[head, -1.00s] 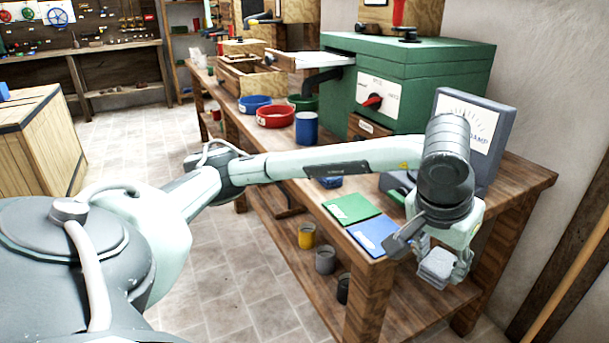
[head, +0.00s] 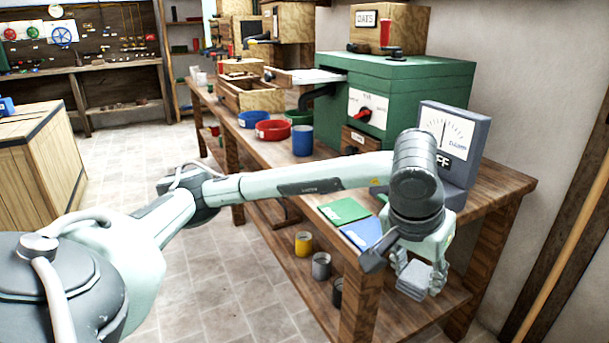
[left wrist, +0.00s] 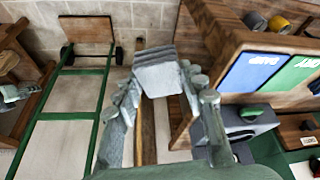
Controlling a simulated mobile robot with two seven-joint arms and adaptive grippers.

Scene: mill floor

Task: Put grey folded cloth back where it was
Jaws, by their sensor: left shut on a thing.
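My left gripper (head: 420,272) is shut on the grey folded cloth (head: 414,283), a small stack of grey layers. It holds the cloth in the air just off the near end of the workbench. The cloth (left wrist: 158,72) also shows between the fingertips in the left wrist view. On the bench's near end lie a green mat (head: 345,210) and a blue mat (head: 359,232), partly hidden by my arm in the head view. In the left wrist view the blue mat (left wrist: 256,72) reads DAMP and the green mat (left wrist: 293,78) reads DRY. My right gripper is not in view.
A grey dial meter (head: 453,140) stands behind my wrist on the bench, near a green machine (head: 425,85). Yellow (head: 303,243) and grey (head: 321,265) pots stand on the lower shelf. The left wrist view shows a green-framed cart (left wrist: 65,115) by the wall.

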